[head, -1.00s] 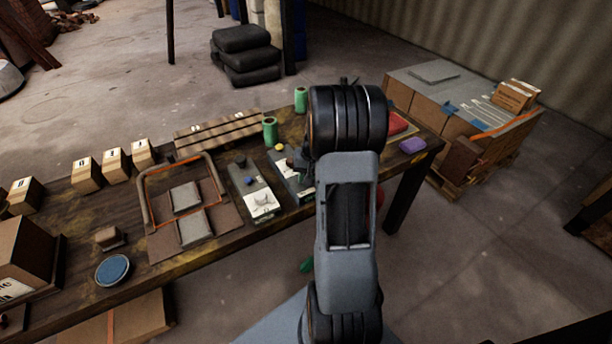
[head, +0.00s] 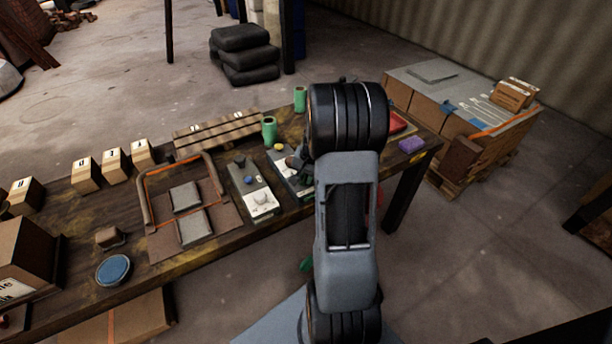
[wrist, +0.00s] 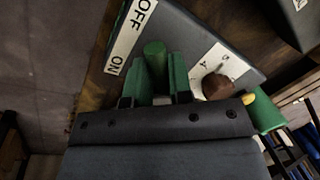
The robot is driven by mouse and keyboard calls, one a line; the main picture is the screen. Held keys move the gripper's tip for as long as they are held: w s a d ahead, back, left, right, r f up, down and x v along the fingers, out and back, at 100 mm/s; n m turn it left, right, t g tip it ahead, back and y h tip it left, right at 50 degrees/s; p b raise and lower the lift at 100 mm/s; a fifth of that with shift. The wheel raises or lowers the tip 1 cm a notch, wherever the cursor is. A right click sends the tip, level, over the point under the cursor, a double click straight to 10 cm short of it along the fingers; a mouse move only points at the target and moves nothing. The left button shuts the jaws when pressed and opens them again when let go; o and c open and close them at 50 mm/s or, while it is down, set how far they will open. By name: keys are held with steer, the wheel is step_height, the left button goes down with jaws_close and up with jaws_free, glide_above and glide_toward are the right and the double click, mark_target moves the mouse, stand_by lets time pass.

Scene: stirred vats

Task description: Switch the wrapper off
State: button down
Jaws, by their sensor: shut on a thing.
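A grey control panel (wrist: 200,35) fills the upper middle of the wrist view, with a white OFF label (wrist: 143,18) and ON label (wrist: 115,66) along one edge. My gripper (wrist: 157,80) is shut on a green upright handle (wrist: 154,50), its two green-faced fingers on either side. The handle stands beside the labels; its base is hidden, so its exact setting cannot be told. A brown knob (wrist: 217,86) sits on a white plate (wrist: 212,62) right of the gripper. In the head view my arm covers much of the panel (head: 285,178).
A similar panel (head: 252,192) lies left of it on the wooden table (head: 110,215). Green cylinders (head: 269,130) stand behind, and a purple block (head: 411,145) lies at the right end. A loaded pallet (head: 455,182) stands right of the table.

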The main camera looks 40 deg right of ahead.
steer(key=c, duration=1.1)
jaws_free()
steer(key=r, duration=0.4)
steer(key=s+d+r, duration=0.1)
steer(key=r, duration=0.4)
steer(key=s+r+p, duration=0.1)
steer(key=r, duration=0.3)
steer(key=shift+s+d+r, duration=0.1)
steer(key=shift+d+r, duration=0.2)
